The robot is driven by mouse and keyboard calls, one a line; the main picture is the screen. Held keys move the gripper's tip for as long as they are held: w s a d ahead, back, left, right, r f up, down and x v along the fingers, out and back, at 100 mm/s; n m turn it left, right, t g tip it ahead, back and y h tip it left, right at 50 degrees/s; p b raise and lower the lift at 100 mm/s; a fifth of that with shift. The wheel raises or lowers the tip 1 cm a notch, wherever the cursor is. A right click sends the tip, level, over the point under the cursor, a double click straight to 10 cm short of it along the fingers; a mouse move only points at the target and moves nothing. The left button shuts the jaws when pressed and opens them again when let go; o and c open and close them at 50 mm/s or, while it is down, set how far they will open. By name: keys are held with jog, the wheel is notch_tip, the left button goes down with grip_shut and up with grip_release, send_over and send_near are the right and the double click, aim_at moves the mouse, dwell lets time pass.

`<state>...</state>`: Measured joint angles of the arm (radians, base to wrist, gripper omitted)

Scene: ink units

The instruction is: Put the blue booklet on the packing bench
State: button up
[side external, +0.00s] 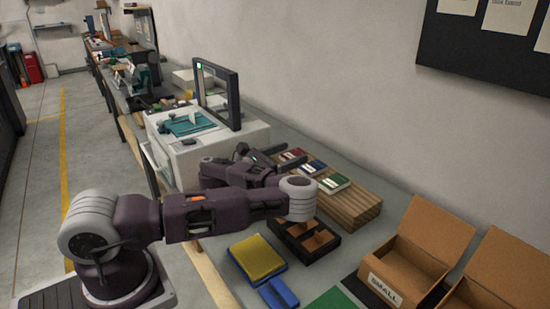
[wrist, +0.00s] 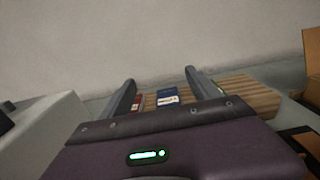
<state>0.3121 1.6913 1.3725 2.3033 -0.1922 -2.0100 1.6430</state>
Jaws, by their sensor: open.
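The blue booklet (side external: 313,167) lies on a slatted wooden rack (side external: 352,208), between a red booklet (side external: 291,156) and a green booklet (side external: 335,183). My gripper (side external: 276,157) is at the rack's near-left side, with its fingers pointing toward the booklets. In the wrist view the blue booklet (wrist: 167,97) shows between my open, empty fingers (wrist: 162,90), beyond them. The red booklet (wrist: 137,102) is beside the left finger. The green booklet is mostly hidden by the right finger. I take the grey bench top (side external: 358,238) to be the packing bench.
A dark divided tray (side external: 318,252), a yellow pad on a blue base (side external: 257,257) and a blue item (side external: 279,293) lie in front of the rack. Open cardboard boxes (side external: 428,245) stand at right, one labelled SMALL. A white machine (side external: 190,155) stands left of my gripper.

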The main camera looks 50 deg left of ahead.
jog(key=s+a+r+n+g+y, duration=0.25)
jog(key=a+n+y, duration=0.35)
jog(key=n, duration=0.5)
jog(key=s+a+r+n+g+y, duration=0.1)
jog(key=a+r+n+g+y, duration=0.3)
jog(key=n, duration=0.7)
jog(key=s+d+r+n+g+h, duration=0.1)
jog(key=s+d+r+n+h, duration=0.2)
jog(key=s+d, duration=0.3)
jog(key=s+d+r+n+g+h, duration=0.2)
jog(key=s+d+n, duration=0.4)
jog(key=d, duration=0.5)
jog(key=s+d+r+n+g+h, duration=0.1)
jog(key=s+d+r+n+h, duration=0.2)
jog(key=s+d, duration=0.5)
jog(key=shift+d+r+n+g+h, duration=0.4)
jog(key=shift+d+n+h, duration=0.4)
jog(key=shift+h, duration=0.3)
jog(key=shift+o, duration=0.4)
jog(key=s+d+g, duration=0.1)
jog(key=s+d, duration=0.2)
jog(key=s, duration=0.7)
jog(key=shift+s, duration=0.15)
